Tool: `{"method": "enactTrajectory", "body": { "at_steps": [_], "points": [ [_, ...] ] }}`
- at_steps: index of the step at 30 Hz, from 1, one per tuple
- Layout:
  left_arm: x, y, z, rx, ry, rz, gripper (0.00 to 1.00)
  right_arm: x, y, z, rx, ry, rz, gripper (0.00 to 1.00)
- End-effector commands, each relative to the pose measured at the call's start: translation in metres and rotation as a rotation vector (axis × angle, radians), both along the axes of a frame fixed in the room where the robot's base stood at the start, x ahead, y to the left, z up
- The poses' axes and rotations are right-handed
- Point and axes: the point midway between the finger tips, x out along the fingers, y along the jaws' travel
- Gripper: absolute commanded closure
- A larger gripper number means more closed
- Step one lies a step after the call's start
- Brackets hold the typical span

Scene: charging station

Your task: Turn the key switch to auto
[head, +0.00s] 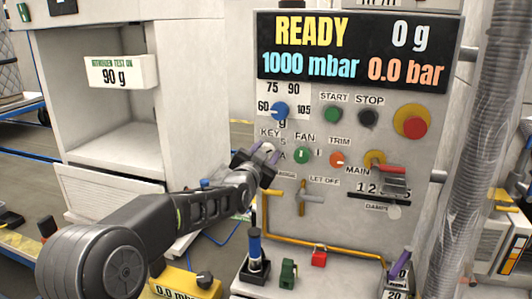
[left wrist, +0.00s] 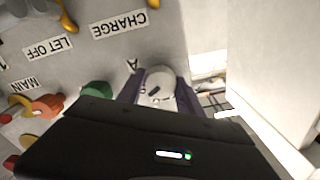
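The key switch is a pale round knob (left wrist: 157,82) with a small dark slot, seen in the left wrist view near the CHARGE label. In the head view it sits under the KEY label on the grey panel (head: 320,222), with the knob (head: 268,147) partly covered by my gripper. My left gripper (head: 265,156) reaches the panel there. Its two purple fingers, also in the left wrist view (left wrist: 160,92), stand apart, one on each side of the knob. I cannot tell whether they touch it. The switch's position marks are mostly hidden. My right gripper is not in view.
Close by are the blue dial (head: 280,111), the green FAN knob (head: 302,155), the orange TRIM knob (head: 337,159) and a yellow lever (head: 303,198). A red stop button (head: 413,122) is farther right. A clear hose (head: 455,150) runs down the right side.

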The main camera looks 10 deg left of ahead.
Motion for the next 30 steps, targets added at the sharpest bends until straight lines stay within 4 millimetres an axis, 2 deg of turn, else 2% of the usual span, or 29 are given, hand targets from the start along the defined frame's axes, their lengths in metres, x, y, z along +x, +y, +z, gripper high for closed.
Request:
{"method": "enactTrajectory", "body": {
  "at_steps": [2, 15, 23, 30],
  "points": [
    [-0.0001, 0.0001, 0.0, 0.0, 0.0, 0.0, 0.65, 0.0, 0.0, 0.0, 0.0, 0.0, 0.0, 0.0],
    [-0.0001, 0.0, -0.0001, 0.0, 0.0, 0.0, 1.0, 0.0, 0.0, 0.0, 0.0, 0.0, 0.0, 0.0],
    [-0.0001, -0.0001, -0.0007, 0.016, -0.001, 0.0, 1.0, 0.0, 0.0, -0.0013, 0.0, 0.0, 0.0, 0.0],
    [-0.0003, -0.0008, -0.0016, 0.096, -0.006, -0.001, 1.0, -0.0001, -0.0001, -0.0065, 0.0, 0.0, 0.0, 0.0]
  ]
}}
